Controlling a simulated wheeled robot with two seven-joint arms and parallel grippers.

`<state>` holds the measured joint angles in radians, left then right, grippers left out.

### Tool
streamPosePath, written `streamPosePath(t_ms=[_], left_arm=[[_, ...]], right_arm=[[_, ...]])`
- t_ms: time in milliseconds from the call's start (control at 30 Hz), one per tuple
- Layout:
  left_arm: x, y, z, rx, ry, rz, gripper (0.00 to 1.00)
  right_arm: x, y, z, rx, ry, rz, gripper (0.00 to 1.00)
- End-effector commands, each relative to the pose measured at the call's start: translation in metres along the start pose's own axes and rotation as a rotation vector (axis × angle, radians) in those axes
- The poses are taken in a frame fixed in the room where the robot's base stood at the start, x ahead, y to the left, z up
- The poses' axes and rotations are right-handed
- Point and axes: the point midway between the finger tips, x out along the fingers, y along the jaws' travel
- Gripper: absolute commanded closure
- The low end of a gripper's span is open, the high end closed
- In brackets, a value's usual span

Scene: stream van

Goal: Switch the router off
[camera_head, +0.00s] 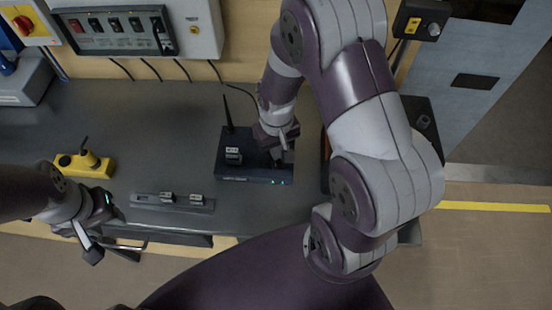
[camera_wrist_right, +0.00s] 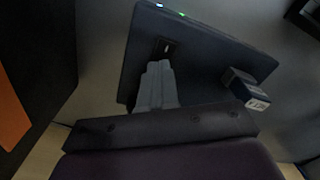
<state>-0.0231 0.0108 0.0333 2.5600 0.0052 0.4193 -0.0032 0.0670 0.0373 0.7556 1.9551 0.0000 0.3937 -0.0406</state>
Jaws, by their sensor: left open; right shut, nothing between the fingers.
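The router (camera_head: 226,166) is a dark flat box with an antenna, lying on the grey bench. Green lights show on its front edge in the head view, and a blue and a green light show on the router (camera_wrist_right: 205,45) in the right wrist view. A small slot-like switch (camera_wrist_right: 165,47) is on its top face. My right gripper (camera_wrist_right: 158,72) is shut and empty, its fingertips just at the switch; I cannot tell whether they touch it. In the head view the right gripper (camera_head: 278,152) is over the router's right part. My left gripper (camera_head: 98,252) is open near the bench's front edge.
A small labelled block (camera_head: 233,155) sits on the router's left part. A strip with small blocks (camera_head: 173,201) lies left of the router, with a yellow box (camera_head: 85,164) beyond it. A switch panel (camera_head: 118,30) is on the back wall. The bench left of the router is mostly clear.

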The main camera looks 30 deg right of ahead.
Motion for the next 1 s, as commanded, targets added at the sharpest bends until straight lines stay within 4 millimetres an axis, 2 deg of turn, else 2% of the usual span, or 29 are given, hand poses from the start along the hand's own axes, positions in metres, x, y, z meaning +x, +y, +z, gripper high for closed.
streamPosePath(t_ms=[467,1000], left_arm=[[0.001,0.000,0.000,0.000,0.000,0.000,0.57],[-0.057,0.000,-0.007,0.000,0.000,0.000,0.57]], right_arm=[[0.003,0.000,0.000,0.000,0.000,0.000,1.00],[-0.055,0.000,0.000,0.000,0.000,0.000,1.00]])
